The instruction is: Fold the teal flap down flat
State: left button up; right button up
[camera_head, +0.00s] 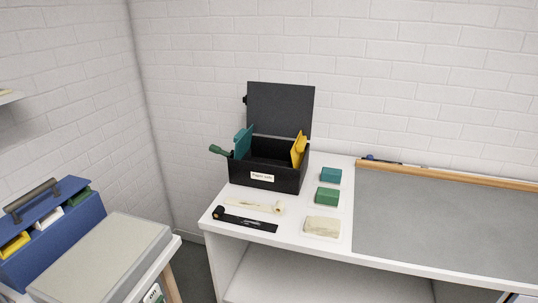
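The teal flap (243,142) stands up at the left side of an open black box (266,184) on the white table. It is roughly upright, leaning slightly. A yellow flap (298,150) stands up at the right side of the same box. The black lid (281,109) is raised at the back. The box carries a white label (262,177) on its front. A dark green handle-like piece (219,149) sticks out to the left of the box. Neither of my grippers is in view.
Teal (331,175) and green (327,196) blocks and a beige block (322,226) lie right of the box. A cream roll (262,207) and a black strip (248,220) lie in front. A grey board (450,222) covers the right; a blue toolbox (50,238) stands left.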

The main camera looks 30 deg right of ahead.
aim_at(243, 139)
jog(key=i+z, duration=0.2)
jog(key=z, duration=0.75)
jog(key=i, duration=0.2)
jog(key=u, duration=0.05)
